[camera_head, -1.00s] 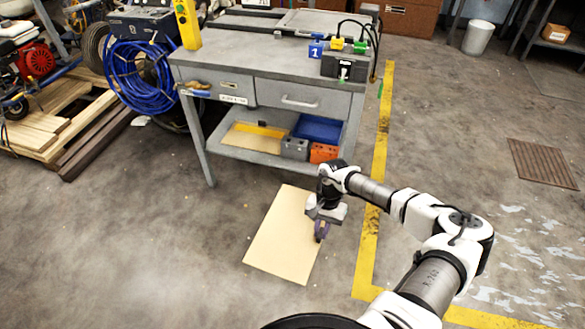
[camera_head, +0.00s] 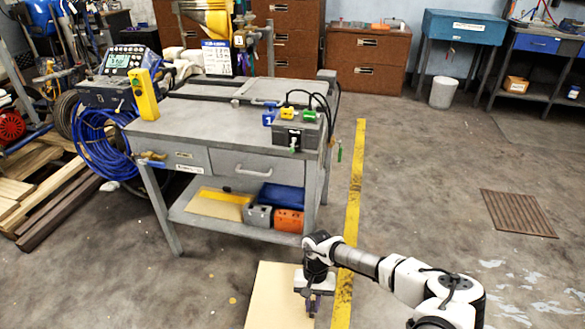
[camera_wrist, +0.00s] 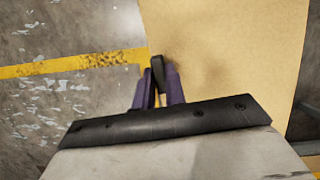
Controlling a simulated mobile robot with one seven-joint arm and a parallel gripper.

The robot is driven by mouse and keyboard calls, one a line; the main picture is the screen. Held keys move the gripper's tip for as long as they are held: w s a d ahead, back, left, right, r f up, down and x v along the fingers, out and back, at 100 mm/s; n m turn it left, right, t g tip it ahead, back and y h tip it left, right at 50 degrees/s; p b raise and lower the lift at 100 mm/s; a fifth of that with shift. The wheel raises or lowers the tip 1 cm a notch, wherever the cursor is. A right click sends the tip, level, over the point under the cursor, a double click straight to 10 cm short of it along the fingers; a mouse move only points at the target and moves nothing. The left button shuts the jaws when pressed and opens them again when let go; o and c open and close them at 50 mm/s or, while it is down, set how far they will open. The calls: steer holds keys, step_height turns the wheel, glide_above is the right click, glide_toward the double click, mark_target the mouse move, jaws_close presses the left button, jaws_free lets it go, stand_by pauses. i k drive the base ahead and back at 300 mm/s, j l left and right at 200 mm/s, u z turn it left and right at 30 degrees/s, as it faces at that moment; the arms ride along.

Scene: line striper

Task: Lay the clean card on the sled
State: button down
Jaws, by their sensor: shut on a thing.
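A large beige card (camera_head: 272,295) shows at the bottom of the head view, cut off by the frame edge. My gripper (camera_head: 313,304) is at its right edge, shut on it. In the wrist view the card (camera_wrist: 220,45) extends away from the purple fingers (camera_wrist: 158,88), which pinch its near left edge. The card looks flat; its height above the floor is hard to judge. A flat grey framed piece (camera_head: 240,88) lies at the back of the workbench (camera_head: 190,122); I cannot tell whether it is the sled.
A black box with cables (camera_head: 297,134) stands at the bench's right end, and a yellow device (camera_head: 144,95) at its left. The bench's lower shelf holds a beige sheet (camera_head: 212,209) and bins (camera_head: 289,221). A yellow floor line (camera_head: 350,220) runs beside the bench.

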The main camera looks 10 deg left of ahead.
mark_target(287, 90)
steer(key=i+l, duration=0.2)
steer(key=l, duration=0.25)
steer(key=i+l+u, duration=0.15)
steer(key=l, duration=0.35)
steer(key=i+l, duration=0.15)
steer(key=l, duration=0.3)
steer(key=i+l+u, duration=0.1)
steer(key=l, duration=0.4)
steer(key=i+l+u, duration=0.1)
steer(key=l, duration=0.4)
steer(key=i+l, duration=0.2)
steer(key=l, duration=0.3)
steer(key=i+l+u, duration=0.1)
steer(key=l, duration=0.45)
